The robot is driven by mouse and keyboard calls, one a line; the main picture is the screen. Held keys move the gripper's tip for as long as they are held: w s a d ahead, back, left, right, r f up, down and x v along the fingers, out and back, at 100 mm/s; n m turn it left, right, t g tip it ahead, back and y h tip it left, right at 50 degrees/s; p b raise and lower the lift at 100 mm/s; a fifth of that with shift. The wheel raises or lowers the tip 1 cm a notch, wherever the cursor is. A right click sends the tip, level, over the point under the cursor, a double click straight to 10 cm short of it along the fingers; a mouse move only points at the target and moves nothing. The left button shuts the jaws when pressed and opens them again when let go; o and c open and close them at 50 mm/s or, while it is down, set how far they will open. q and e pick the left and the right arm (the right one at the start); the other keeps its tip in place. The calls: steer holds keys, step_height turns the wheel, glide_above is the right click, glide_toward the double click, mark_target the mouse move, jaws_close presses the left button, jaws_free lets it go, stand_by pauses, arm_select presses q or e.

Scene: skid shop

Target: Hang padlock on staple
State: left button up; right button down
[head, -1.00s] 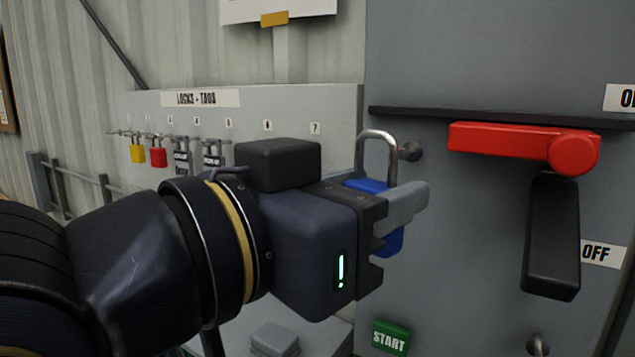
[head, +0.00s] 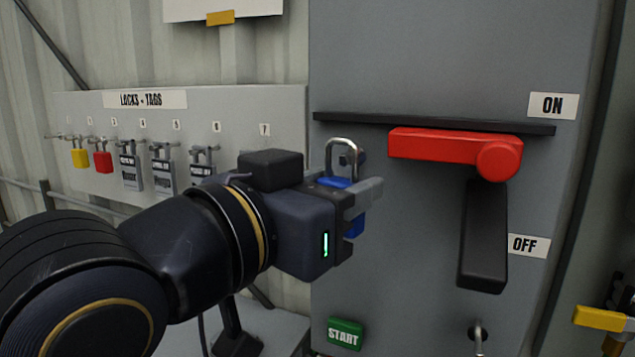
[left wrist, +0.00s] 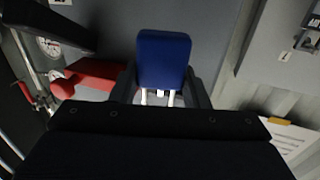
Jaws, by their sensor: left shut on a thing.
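My left gripper (head: 356,205) is shut on a blue padlock (head: 352,222) in front of the grey cabinet. The padlock is upright with its silver shackle (head: 342,146) on top. In the left wrist view the blue body (left wrist: 163,60) sits between the fingers (left wrist: 163,88), and part of the shackle shows below it. A metal loop (head: 478,338), which looks like the staple, is low on the cabinet, below and right of the padlock. The padlock is apart from it. A round knob on the cabinet is partly hidden behind the shackle. My right gripper is not in view.
A red handle (head: 455,146) and a black lever (head: 484,235) are on the cabinet right of my gripper, under a dark ledge (head: 430,123). A green START button (head: 345,335) is below. A lock board (head: 230,115) with several padlocks is at left. Yellow-ended hardware (head: 600,318) is at right.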

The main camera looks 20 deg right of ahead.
arm_select(q)
steer(key=shift+w+p+x, duration=0.25)
steer(key=shift+p+x, duration=0.15)
steer(key=shift+x, duration=0.65)
steer(key=shift+w+d+f+b, duration=0.45)
steer(key=shift+f+b, duration=0.1)
steer(key=shift+f, duration=0.1)
steer(key=o, duration=0.8)
steer(key=shift+o, duration=0.2)
